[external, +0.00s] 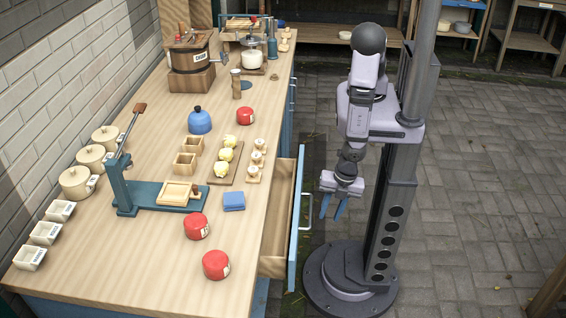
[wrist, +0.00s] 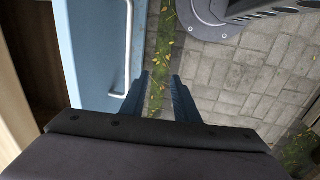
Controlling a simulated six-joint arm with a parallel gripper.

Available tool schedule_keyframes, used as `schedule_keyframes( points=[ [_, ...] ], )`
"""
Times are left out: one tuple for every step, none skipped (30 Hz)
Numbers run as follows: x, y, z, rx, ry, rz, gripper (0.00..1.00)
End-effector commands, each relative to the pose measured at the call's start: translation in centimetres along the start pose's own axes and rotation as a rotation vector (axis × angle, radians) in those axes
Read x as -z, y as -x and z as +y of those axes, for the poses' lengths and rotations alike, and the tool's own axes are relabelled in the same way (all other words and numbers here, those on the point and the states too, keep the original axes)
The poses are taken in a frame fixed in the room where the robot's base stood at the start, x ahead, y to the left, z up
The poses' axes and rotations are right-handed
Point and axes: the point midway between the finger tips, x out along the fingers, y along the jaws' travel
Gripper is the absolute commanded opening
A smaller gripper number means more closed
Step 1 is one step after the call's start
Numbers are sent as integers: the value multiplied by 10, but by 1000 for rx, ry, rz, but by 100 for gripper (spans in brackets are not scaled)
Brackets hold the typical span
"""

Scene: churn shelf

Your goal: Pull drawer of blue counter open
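The blue counter (external: 262,290) has a light wooden top and runs along the left side of the external view. Its drawer (external: 279,215) stands pulled out, with the wooden inside showing and a blue front (external: 295,230). A pale bar handle (external: 305,195) is on that front; the handle also shows in the wrist view (wrist: 127,60). My gripper (external: 333,212) hangs to the right of the drawer front, fingers pointing down, apart from the handle. In the wrist view its two dark blue fingers (wrist: 160,88) are spread with nothing between them.
Red lidded pots (external: 216,265), a blue sponge-like block (external: 234,201), a teal press (external: 160,195) and several jars stand on the counter top. My column and base stand on the paving to the right. Paved floor (external: 470,200) is clear farther right.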

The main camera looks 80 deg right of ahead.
Motion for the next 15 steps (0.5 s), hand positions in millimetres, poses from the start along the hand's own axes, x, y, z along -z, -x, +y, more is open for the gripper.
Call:
schedule_keyframes(
  points=[
    [0, 0, 0, 0, 0, 0, 21],
    [0, 0, 0, 0, 0, 0, 14],
    [0, 0, 0, 0, 0, 0, 4],
    [0, 0, 0, 0, 0, 0, 0],
    [0, 0, 0, 0, 0, 0, 0],
    [0, 0, 0, 0, 0, 0, 0],
    [0, 0, 0, 0, 0, 0, 0],
    [0, 0, 0, 0, 0, 0, 0],
    [0, 0, 0, 0, 0, 0, 0],
    [0, 0, 0, 0, 0, 0, 0],
    [0, 0, 0, 0, 0, 0, 0],
    [0, 0, 0, 0, 0, 0, 0],
    [0, 0, 0, 0, 0, 0, 0],
    [0, 0, 0, 0, 0, 0, 0],
    [0, 0, 0, 0, 0, 0, 0]
  ],
)
